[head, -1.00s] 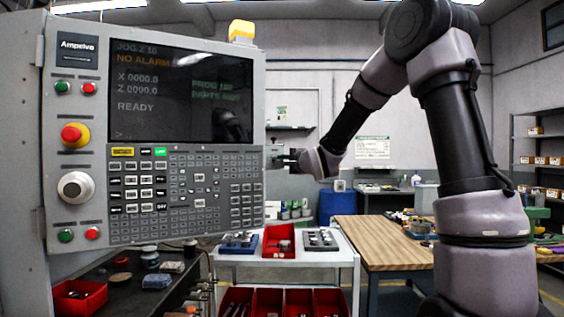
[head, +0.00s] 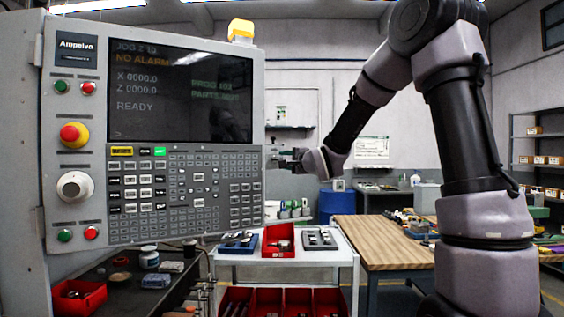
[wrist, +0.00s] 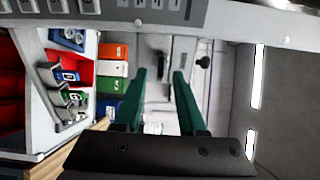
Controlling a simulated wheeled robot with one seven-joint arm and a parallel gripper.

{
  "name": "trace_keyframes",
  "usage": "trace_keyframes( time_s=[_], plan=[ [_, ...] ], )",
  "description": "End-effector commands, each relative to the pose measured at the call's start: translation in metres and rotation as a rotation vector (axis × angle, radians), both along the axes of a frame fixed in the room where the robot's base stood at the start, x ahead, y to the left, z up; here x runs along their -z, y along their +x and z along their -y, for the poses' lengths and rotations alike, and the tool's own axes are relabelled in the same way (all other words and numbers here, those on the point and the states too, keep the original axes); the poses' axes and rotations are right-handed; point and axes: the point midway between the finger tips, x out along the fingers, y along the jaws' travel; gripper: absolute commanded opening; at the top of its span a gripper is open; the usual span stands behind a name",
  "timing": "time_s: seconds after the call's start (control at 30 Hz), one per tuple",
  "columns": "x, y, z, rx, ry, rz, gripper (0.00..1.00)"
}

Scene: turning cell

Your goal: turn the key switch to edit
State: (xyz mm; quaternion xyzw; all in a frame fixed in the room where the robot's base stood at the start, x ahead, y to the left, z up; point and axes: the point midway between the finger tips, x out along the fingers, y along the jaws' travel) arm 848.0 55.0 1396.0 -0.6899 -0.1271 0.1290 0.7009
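The grey control panel (head: 187,197) fills the left of the head view, with a screen and keypad. I cannot pick out a key switch or an edit mark in either view. My gripper (head: 280,159) is at the panel's right edge, small and partly unclear against the background. In the wrist view my gripper (wrist: 159,72) has two green fingers standing apart, with nothing between them. Whether the fingers touch the panel's side cannot be told from the head view.
A red emergency button (head: 70,133) and a silver knob (head: 74,187) are on the panel's left column. A white cart (head: 340,257) with red bins stands below my gripper. A wooden bench (head: 375,240) is to the right. The wrist view shows binders (wrist: 113,70) beyond the fingers.

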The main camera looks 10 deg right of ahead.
Motion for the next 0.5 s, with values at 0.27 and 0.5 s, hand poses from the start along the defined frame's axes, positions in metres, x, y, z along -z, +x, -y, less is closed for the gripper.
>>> trace_keyframes(
  time_s=[0.27, 0.5],
  plan=[
    [-0.001, -0.054, 0.021, 0.002, -0.004, 0.001, 0.40],
    [0.000, -0.080, 0.031, 0.001, -0.001, -0.001, 0.40]
  ],
)
